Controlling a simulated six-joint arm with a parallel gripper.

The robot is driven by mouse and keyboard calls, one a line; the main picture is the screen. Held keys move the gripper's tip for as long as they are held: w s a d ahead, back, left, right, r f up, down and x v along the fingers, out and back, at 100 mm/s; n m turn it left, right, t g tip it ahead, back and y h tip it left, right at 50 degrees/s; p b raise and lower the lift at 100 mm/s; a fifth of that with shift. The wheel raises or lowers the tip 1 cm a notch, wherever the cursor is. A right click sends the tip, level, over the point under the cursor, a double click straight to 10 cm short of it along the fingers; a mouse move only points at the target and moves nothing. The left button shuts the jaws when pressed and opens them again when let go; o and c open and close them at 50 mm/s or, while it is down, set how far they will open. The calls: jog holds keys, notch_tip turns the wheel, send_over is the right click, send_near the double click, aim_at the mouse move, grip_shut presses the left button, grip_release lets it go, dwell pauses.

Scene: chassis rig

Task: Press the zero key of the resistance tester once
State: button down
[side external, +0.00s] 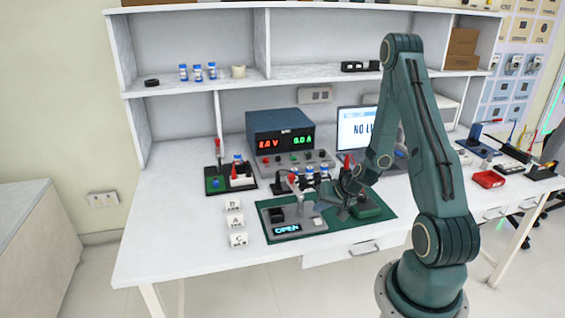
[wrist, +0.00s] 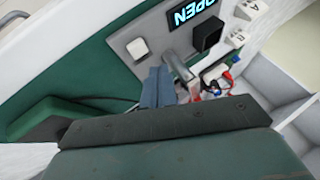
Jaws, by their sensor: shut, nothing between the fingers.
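The resistance tester (side external: 290,222) is a grey box on a green mat (side external: 375,220); its display reads OPEN in both views. In the wrist view the tester's grey top (wrist: 122,40) carries a pale square key (wrist: 138,48) and a black block (wrist: 207,35). No label is readable on the key, so I cannot confirm it is the zero key. My gripper (side external: 342,213) is shut and empty beside the tester's right end. In the wrist view its fingertips (wrist: 157,82) are near the pale key and appear apart from it. Their height above the tester is unclear.
A green block (side external: 370,207) sits on the mat right of the tester. The power supply (side external: 280,135), reading 1.0 V and 0.0 A, stands behind. Lettered white cubes (side external: 235,221) stand left of the mat. The table's front left is clear.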

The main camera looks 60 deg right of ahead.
aim_at(314, 219)
jog(key=shift+f, duration=0.9)
jog(key=shift+f, duration=0.85)
dwell(2.5)
dwell(0.4)
jog(key=shift+r, duration=0.85)
jog(key=shift+r, duration=0.1)
jog(key=shift+r, duration=2.45)
